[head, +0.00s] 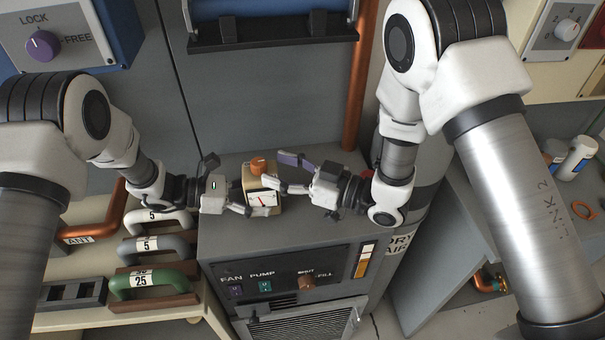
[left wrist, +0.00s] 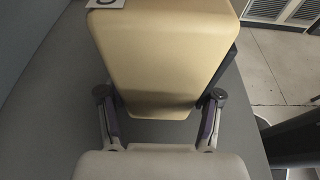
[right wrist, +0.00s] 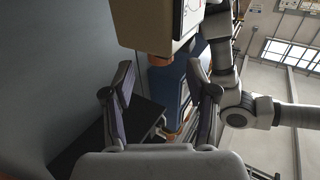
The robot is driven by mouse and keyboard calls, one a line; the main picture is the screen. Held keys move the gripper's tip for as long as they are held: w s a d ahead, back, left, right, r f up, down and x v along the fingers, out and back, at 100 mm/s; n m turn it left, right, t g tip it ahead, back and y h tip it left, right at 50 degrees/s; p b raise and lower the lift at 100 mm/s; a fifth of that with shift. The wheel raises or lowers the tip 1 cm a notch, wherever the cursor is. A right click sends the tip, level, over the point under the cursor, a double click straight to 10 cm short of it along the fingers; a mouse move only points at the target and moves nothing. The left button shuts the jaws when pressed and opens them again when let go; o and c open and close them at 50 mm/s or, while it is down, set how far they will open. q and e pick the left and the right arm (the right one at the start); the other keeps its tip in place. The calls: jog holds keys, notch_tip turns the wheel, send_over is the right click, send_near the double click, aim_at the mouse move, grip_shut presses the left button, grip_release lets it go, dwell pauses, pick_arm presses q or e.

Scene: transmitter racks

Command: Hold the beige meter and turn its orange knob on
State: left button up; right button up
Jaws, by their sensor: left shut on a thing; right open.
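The beige meter (head: 249,183) is held upright just above or on the grey cabinet top. It has a white dial with a red needle on its front and an orange knob (head: 258,166) on top. My left gripper (head: 238,189) is shut on the meter from the left; the meter's plain beige body (left wrist: 165,60) sits between its fingers in the left wrist view. My right gripper (head: 282,173) is open, close on the right of the meter, its fingers near knob height. In the right wrist view the knob (right wrist: 155,61) shows ahead between the fingertips, apart from them.
The grey cabinet top (head: 300,235) lies under both grippers, with FAN, PUMP and FILL controls on its front. Handled weights, including a green one (head: 150,281), stand at left. A copper pipe (head: 361,85) rises behind. White bottles (head: 577,158) stand at far right.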

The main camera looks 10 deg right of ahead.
aim_at(266, 166)
jog(key=v, duration=0.7)
jog(key=shift+w, duration=0.1)
jog(key=x, duration=1.1)
jog(key=shift+w+a, duration=0.15)
jog(key=shift+a, duration=0.25)
grip_shut()
